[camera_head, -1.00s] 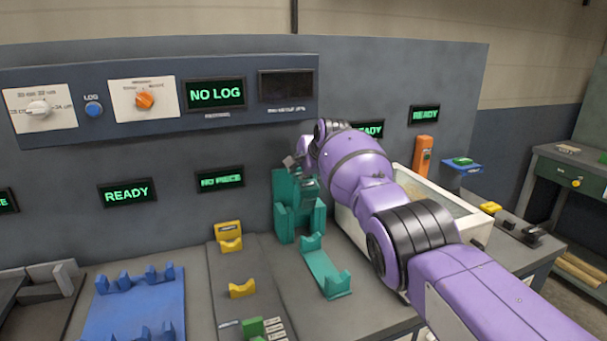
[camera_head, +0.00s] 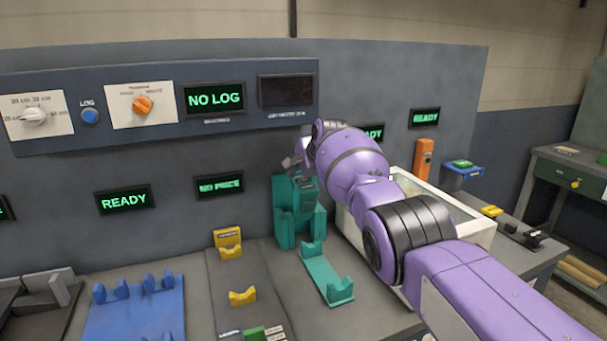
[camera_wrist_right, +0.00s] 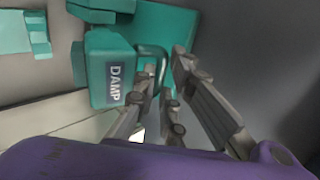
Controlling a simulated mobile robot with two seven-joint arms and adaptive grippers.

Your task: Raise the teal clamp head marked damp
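The teal clamp (camera_head: 284,215) stands against the grey back panel, left of my right arm. Its block-shaped head, marked DAMP (camera_wrist_right: 107,82), fills the left middle of the right wrist view and has a looped teal handle (camera_wrist_right: 150,52). My right gripper (camera_wrist_right: 166,68) is at this handle, its fingertips apart on either side of the loop. Whether they touch it is unclear. In the head view the right gripper (camera_head: 292,162) is small, at the top of the clamp and partly hidden by my purple wrist. My left gripper is not in view.
A teal cradle (camera_head: 326,273) lies in front of the clamp. Yellow supports (camera_head: 242,297) and a blue cradle plate (camera_head: 135,312) are to the left. A white-walled bin (camera_head: 480,226) stands behind my right arm. Panel displays above read NO LOG, NO PIECE and READY.

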